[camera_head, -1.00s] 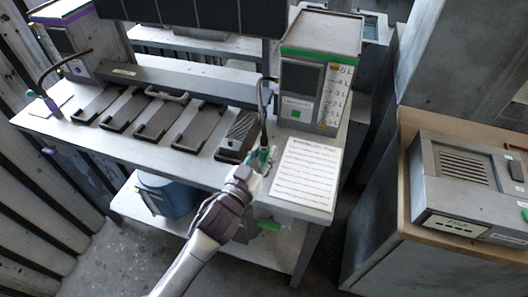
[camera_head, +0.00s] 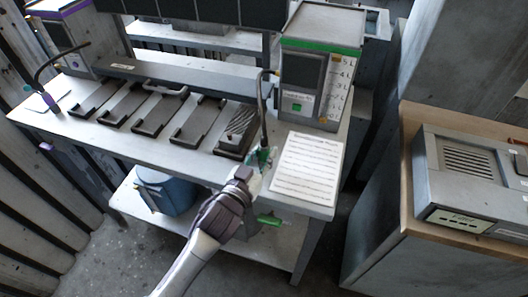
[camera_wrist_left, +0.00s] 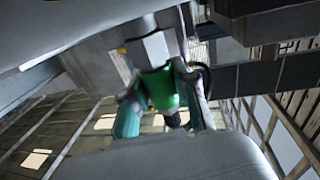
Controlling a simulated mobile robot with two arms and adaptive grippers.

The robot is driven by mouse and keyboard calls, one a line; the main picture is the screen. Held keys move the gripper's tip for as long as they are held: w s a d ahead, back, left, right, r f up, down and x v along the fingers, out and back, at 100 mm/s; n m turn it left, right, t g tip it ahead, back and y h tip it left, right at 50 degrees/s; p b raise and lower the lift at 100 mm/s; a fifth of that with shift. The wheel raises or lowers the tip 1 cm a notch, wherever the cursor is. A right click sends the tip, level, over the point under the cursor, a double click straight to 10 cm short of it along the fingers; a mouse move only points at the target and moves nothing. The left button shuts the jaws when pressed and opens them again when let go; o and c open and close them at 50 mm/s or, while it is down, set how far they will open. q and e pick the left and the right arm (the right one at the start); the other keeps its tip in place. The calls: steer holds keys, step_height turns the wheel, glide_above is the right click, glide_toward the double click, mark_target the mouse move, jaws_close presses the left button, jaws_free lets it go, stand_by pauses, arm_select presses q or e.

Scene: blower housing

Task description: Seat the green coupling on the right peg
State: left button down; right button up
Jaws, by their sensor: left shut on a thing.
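My left gripper (camera_head: 257,176) is at the front edge of the bench, just left of the white sheet, shut on the green coupling (camera_head: 264,155). The black hose (camera_head: 263,118) runs down to the coupling from the green-banded unit. In the left wrist view the coupling (camera_wrist_left: 163,90) sits between the fingers (camera_wrist_left: 160,112), with a pale block above it. I cannot make out the right peg, nor whether the coupling touches anything below. My right gripper is not in view.
The white printed sheet (camera_head: 305,168) lies to the right of the gripper. A ribbed dark block (camera_head: 238,130) and several dark trays (camera_head: 150,113) lie to its left. The green-banded unit (camera_head: 308,70) stands behind. A green bar (camera_head: 269,220) shows below the bench edge.

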arm_select(q)
steer(key=c, duration=0.8)
jaws_free()
steer(key=v, duration=1.2)
